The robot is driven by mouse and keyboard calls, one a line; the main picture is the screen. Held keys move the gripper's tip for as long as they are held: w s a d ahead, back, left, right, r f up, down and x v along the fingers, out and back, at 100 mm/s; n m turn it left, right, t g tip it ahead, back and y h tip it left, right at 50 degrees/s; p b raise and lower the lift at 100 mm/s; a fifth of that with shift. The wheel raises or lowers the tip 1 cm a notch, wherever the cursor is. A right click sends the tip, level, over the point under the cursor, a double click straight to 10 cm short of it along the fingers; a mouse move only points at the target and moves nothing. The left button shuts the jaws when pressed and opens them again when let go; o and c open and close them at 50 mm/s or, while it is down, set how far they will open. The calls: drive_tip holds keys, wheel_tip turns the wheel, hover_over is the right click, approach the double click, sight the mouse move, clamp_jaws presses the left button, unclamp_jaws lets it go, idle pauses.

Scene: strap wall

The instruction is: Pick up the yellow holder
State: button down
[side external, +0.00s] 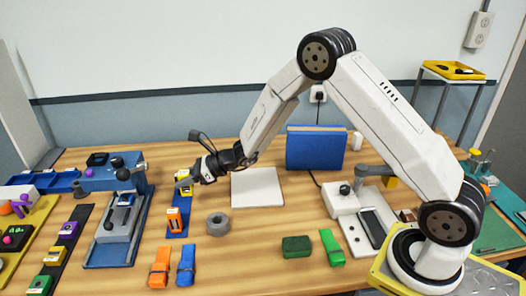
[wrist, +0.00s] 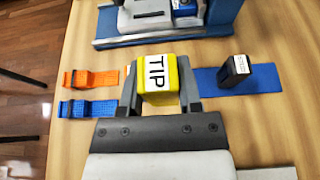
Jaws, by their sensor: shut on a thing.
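The yellow holder (wrist: 158,82), with a white label reading TIP, sits between the two fingertips of my gripper (wrist: 160,95) in the wrist view. The fingers are shut on its sides. In the side view my gripper (side external: 189,181) reaches in from the right, and the yellow holder (side external: 184,187) shows partly behind it at the far end of a blue strip (side external: 178,233). I cannot tell whether the holder touches the strip or is raised. An orange block (side external: 174,219) stands on the strip nearer the camera.
A dark labelled block (wrist: 237,72) stands on a blue strip in the wrist view. A grey-blue fixture (side external: 119,226) lies to the left. An orange strap (side external: 160,267) and a blue strap (side external: 186,265) lie in front. A grey ring (side external: 217,225) and a pale square plate (side external: 257,188) lie to the right.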

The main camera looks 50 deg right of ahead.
drive_tip(key=s+d+r, duration=0.1)
drive_tip(key=s+r, duration=0.3)
drive_tip(key=s, duration=0.5)
drive_tip(key=shift+d, duration=0.15)
idle(0.4)
